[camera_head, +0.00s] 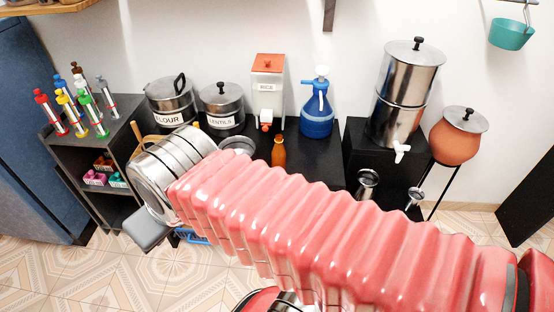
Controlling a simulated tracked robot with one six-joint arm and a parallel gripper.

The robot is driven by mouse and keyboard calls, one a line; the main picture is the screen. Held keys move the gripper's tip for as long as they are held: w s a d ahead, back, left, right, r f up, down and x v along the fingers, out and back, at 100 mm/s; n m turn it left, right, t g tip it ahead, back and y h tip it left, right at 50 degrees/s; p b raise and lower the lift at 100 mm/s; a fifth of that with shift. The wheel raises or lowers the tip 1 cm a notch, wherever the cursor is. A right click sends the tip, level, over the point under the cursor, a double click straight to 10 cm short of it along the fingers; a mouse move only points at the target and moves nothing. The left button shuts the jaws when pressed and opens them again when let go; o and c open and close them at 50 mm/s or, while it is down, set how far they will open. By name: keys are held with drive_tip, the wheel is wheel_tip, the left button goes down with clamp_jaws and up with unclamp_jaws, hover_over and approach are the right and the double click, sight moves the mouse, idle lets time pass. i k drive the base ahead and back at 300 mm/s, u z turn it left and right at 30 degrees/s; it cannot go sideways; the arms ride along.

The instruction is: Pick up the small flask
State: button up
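No object is labelled as the small flask, so I cannot tell for certain which thing it is. A small orange-brown bottle (278,152) stands upright near the front of the black counter. A larger blue flask (317,116) with a white top stands upright behind it to the right. My pink ribbed arm crosses the foreground from the lower right toward the left. A banded metal section (165,170) shows at its far left end. My gripper's fingertips cannot be made out there. Neither the bottle nor the blue flask is touched by anything I can see.
Flour (171,100) and lentils (222,108) pots and a rice dispenser (267,92) stand along the wall. A tall steel water container (403,95) and a clay pot (456,138) are at right. A dark shelf (122,147) with colourful tubes is at left.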

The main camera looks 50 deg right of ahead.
sight(279, 154)
drive_tip(key=z, duration=0.1)
drive_tip(key=i, duration=1)
drive_tip(key=u, duration=0.1)
